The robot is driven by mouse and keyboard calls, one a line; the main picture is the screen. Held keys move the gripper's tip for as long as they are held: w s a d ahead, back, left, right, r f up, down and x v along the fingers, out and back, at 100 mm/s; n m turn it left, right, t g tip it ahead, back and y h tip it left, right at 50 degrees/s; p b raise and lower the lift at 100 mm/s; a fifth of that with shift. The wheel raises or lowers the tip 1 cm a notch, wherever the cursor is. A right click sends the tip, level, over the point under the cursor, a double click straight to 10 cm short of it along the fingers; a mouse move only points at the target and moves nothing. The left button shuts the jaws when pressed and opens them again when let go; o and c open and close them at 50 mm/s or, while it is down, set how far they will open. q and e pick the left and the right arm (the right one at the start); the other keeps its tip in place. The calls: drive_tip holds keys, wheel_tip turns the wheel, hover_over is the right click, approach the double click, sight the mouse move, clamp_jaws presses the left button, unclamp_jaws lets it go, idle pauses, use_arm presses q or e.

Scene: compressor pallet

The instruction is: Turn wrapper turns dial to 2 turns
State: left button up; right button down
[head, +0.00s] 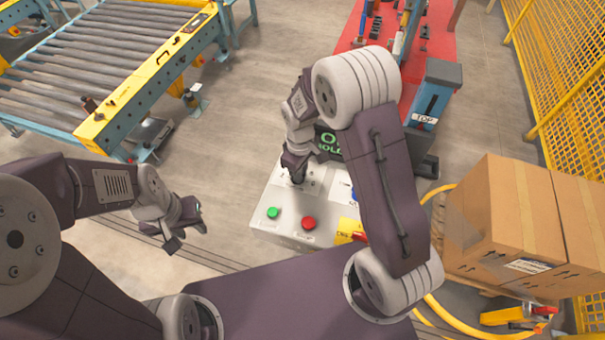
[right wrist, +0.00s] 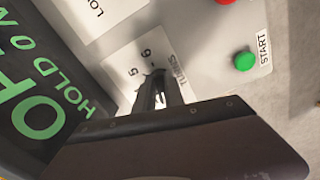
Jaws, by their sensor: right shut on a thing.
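The control box (head: 328,183) stands ahead of me with its panel facing up. The turns dial sits on a pale plate (right wrist: 122,62) marked TURNS, with 5 and 6 readable in the right wrist view; its knob is almost wholly hidden by my fingers and its pointer cannot be read. My right gripper (head: 296,172) reaches down onto the panel and is shut on the dial; its dark fingers also show in the right wrist view (right wrist: 160,94). My left gripper (head: 182,224) hangs open and empty left of the box, apart from it.
A green START button (head: 273,212) and a red button (head: 309,222) sit on the panel's near part. A dark display (right wrist: 42,105) with green HOLD lettering stands beside it. Cardboard boxes (head: 505,220) are at right, a roller conveyor (head: 100,60) at upper left. Floor between is clear.

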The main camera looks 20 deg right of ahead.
drive_tip(key=shift+n, duration=1.2)
drive_tip(key=shift+s+a+f+n, duration=0.1)
drive_tip(key=shift+s+f+n, duration=0.05)
drive_tip(key=shift+n, duration=0.15)
